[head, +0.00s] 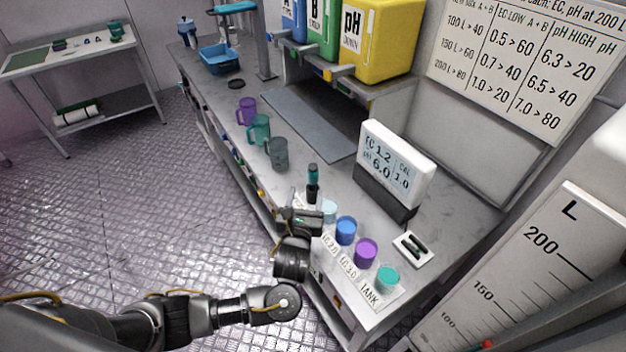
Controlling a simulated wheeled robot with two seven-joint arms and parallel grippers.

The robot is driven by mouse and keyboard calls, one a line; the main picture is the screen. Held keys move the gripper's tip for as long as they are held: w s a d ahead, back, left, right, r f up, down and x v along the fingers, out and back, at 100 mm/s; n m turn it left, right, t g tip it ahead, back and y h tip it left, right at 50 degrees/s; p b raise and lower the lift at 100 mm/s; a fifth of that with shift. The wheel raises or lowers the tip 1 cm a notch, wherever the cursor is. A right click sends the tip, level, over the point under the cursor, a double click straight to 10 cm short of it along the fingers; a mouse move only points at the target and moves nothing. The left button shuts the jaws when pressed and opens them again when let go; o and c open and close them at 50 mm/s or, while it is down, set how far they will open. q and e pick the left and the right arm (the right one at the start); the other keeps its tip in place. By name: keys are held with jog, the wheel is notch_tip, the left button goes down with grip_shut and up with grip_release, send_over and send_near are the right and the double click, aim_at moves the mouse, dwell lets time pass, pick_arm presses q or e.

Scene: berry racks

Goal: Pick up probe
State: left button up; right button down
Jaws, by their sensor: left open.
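The probe (313,176) has a teal top and a black lower body, and stands upright near the front edge of the grey bench. My left gripper (308,208) reaches in from the left over the bench's front edge, right by the lower part of the probe. Its jaws are open. The gripper hides the probe's lower end, so I cannot tell whether the probe is between the fingers or just beyond them. My right gripper is out of view.
Pale, blue (346,229), purple and teal cups stand in a row by label cards right of the gripper. A white meter display (395,165) stands behind. Three mugs (259,130) stand farther along the bench. A white tray (413,248) holds dark pieces.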

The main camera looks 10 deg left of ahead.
aim_at(310, 177)
pick_arm(q)
jog(key=w+b, duration=0.2)
jog(key=w, duration=0.3)
jog(key=shift+a+b, duration=0.15)
jog(key=shift+b, duration=0.15)
jog(key=shift+w+r, duration=0.1)
jog(key=shift+w, duration=0.65)
jog(key=w, duration=0.4)
jog(key=shift+w+b, duration=0.25)
jog(key=shift+b, duration=0.05)
jog(key=c, duration=1.2)
